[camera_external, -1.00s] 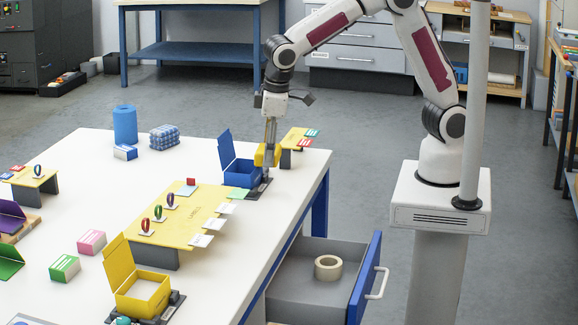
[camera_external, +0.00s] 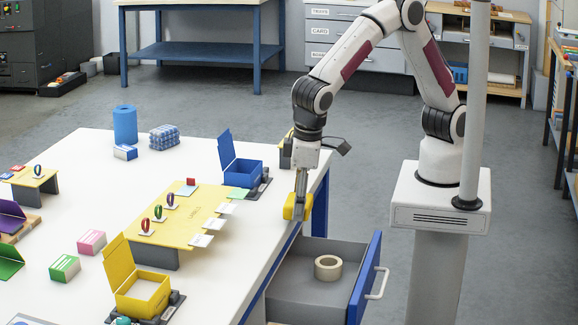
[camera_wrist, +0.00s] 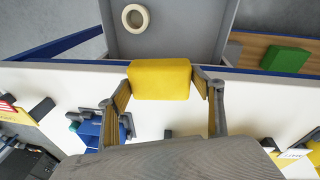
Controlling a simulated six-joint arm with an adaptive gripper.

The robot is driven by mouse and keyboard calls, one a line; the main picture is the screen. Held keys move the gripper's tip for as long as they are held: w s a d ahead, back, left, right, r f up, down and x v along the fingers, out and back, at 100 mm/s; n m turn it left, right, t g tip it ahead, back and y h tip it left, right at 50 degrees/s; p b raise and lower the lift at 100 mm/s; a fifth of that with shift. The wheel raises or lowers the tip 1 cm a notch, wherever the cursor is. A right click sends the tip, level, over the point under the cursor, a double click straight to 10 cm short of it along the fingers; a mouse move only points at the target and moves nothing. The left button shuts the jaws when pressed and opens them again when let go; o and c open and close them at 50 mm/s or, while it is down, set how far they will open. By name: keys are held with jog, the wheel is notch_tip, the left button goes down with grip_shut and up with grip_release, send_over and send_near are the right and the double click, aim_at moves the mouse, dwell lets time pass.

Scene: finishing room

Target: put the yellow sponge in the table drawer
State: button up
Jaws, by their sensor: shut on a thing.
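The yellow sponge (camera_external: 297,207) is held between the fingers of my gripper (camera_external: 299,193), above the table's edge near the drawer. In the wrist view the sponge (camera_wrist: 161,79) sits between both fingertips of my gripper (camera_wrist: 166,92). The table drawer (camera_external: 310,279) is pulled open at the right side of the table, below and in front of the sponge. A roll of tape (camera_external: 328,267) lies in the drawer; the tape roll also shows in the wrist view (camera_wrist: 127,19).
A yellow raised board (camera_external: 190,225) with small rings and labels is to the left. A yellow open box (camera_external: 143,297) stands at the front. The drawer floor around the tape is free.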

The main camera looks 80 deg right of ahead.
aim_at(324, 293)
jog(key=s+a+f, duration=0.3)
jog(key=s, duration=0.1)
jog(key=shift+s+a+f, duration=0.2)
jog(key=shift+a, duration=0.15)
jog(key=shift+m, duration=0.3)
jog(key=s+f, duration=0.1)
jog(key=f, duration=0.1)
jog(key=s+a+f, duration=0.1)
jog(key=f, duration=0.2)
jog(key=s+a+f, duration=0.1)
jog(key=f, duration=0.1)
jog(key=shift+s+a+f, duration=0.25)
jog(key=shift+f, duration=0.15)
jog(key=shift+f, duration=3.15)
jog(key=shift+f, duration=1.85)
jog(key=shift+f, duration=0.1)
jog(key=o, duration=0.9)
